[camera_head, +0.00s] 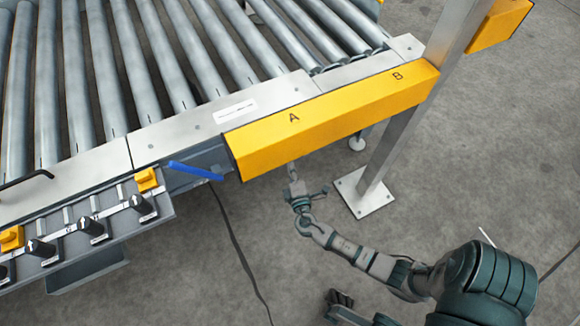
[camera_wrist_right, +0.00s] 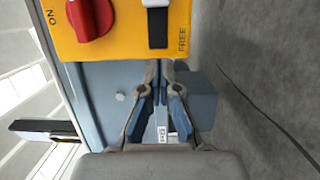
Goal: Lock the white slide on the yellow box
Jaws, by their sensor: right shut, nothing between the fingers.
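The yellow box (camera_head: 330,118) is a long bar marked A and B, fixed along the conveyor's edge in the head view. Its face with the controls shows in the right wrist view (camera_wrist_right: 120,45). There the white slide (camera_wrist_right: 157,3) is cut by the top edge, above a black slot (camera_wrist_right: 158,28) with the word FREE beside the slot's lower end. My right gripper (camera_head: 293,172) is below the box in the head view. In the right wrist view its fingers (camera_wrist_right: 160,66) are shut and empty, just below the box's lower edge, apart from the slide.
A red knob (camera_wrist_right: 90,16) marked ON is beside the slot. A metal post (camera_head: 415,110) stands right of my arm on a base plate. A blue lever (camera_head: 195,170) and a panel of black knobs (camera_head: 92,228) are at the left. The floor below is open, with a cable.

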